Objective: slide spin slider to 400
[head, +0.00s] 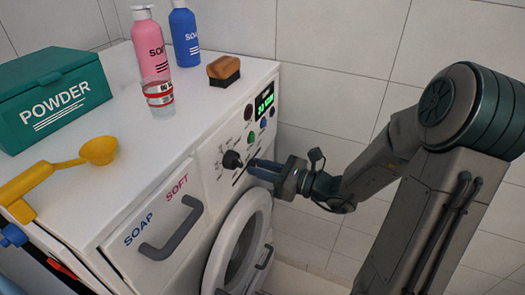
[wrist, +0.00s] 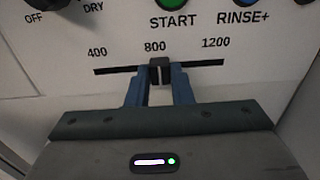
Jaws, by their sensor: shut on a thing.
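The spin slider (wrist: 160,70) is a small dark knob on a black horizontal slot, marked 400, 800 and 1200 from left to right. In the wrist view it stands just under the 800 mark. My gripper (wrist: 159,82) has its two blue fingers on either side of the knob, shut on it. In the head view my gripper (head: 258,171) reaches from the right to the washing machine's front panel, and its fingers hide the slider there.
The washing machine (head: 130,135) carries a powder box (head: 60,98), pink and blue soap bottles, a brush and a yellow scoop (head: 98,150) on top. A black dial (head: 232,160) is left of my gripper. The round door (head: 240,245) and soap drawer (head: 150,222) are below.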

